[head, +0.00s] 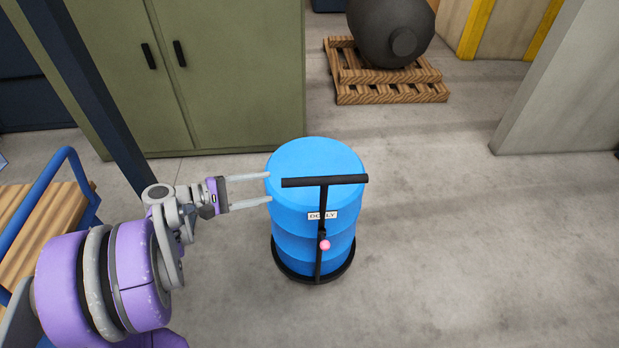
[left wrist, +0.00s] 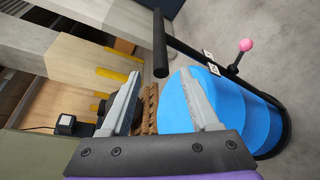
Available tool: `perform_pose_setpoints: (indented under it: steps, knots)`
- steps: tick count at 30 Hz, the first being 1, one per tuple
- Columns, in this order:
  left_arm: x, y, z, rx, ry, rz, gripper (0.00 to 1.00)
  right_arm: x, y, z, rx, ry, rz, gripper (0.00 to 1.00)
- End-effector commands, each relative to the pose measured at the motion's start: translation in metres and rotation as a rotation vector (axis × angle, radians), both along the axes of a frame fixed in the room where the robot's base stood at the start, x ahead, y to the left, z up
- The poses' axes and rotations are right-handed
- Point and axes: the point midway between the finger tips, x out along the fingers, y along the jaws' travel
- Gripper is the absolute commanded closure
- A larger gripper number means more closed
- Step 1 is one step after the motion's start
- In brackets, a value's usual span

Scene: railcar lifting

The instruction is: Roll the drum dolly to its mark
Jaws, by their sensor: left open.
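The drum dolly is a blue drum (head: 312,160) standing upright on a round black base (head: 292,273). Its black T-shaped handle (head: 345,180) rises on the near side, with a white "DOLLY" label (head: 322,215) and a pink knob (head: 324,245). My left gripper (head: 269,187) is open and empty, its fingertips at the drum's left edge, just left of the handle bar's end. In the left wrist view, the handle bar (left wrist: 160,45) lies beyond the open fingertips, and one finger overlaps the drum (left wrist: 235,105); contact cannot be told. No floor mark is seen. My right gripper is out of view.
A green cabinet (head: 230,70) stands behind the drum. A wooden pallet (head: 390,95) with a dark tank (head: 385,25) is at the back. A grey wall (head: 570,90) is at right. A blue-railed cart (head: 40,225) is at left. Floor right of the dolly (head: 480,240) is clear.

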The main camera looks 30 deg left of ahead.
Motion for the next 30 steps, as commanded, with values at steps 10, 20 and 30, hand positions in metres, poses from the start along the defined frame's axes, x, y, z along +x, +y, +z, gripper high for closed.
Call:
perform_pose_setpoints:
  steps: [10,20,30]
  knots:
    - [0.044,-0.039,-0.012,-0.001,0.001,-0.006,0.38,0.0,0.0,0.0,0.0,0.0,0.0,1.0]
    - [0.076,-0.064,-0.021,0.001,0.001,-0.003,0.38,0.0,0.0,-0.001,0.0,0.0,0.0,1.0]
    - [0.079,-0.066,-0.022,0.002,0.001,-0.001,0.38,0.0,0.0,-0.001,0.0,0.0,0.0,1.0]
